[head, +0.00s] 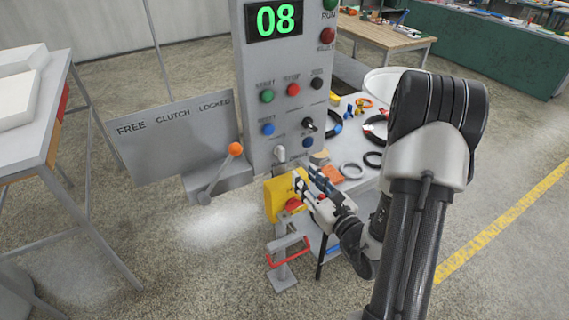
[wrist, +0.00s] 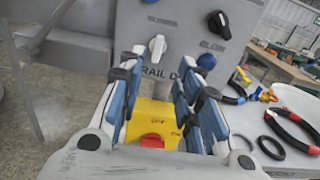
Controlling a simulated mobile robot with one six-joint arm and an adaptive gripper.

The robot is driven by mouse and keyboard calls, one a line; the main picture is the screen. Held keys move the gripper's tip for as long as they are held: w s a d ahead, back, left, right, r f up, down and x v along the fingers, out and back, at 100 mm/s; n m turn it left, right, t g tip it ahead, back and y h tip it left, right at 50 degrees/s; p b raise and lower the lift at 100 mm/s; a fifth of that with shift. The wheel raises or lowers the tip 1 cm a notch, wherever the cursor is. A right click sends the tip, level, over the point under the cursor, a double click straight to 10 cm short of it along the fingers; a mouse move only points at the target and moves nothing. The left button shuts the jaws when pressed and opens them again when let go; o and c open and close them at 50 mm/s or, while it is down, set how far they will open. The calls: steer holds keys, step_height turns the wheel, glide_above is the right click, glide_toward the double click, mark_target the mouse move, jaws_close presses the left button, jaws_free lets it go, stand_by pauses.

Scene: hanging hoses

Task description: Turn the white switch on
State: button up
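The white switch (head: 280,154) is a small knob low on the grey control panel (head: 252,120). In the wrist view the white switch (wrist: 157,47) shows as a pale knob with its handle tilted slightly from upright, above partly hidden lettering. My gripper (head: 304,178) is just below and to the right of it in the head view. In the wrist view my gripper (wrist: 160,88) has its blue-padded fingers spread apart with nothing held between them. The switch appears beyond the fingertips, and I see no contact. I cannot tell its on or off position.
A yellow box (head: 274,200) with a red knob (wrist: 152,140) sits below the switch. A black knob (head: 308,125) and blue button (head: 307,142) are to its right. An orange-tipped lever (head: 236,149) stands left. A table with tools and rings (head: 352,170) is to the right.

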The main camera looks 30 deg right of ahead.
mark_target(283, 153)
steer(key=w, duration=0.4)
steer(key=w+b, duration=0.1)
steer(key=w, duration=0.7)
steer(key=shift+a, duration=0.3)
steer(key=shift+c, duration=0.3)
jaws_close()
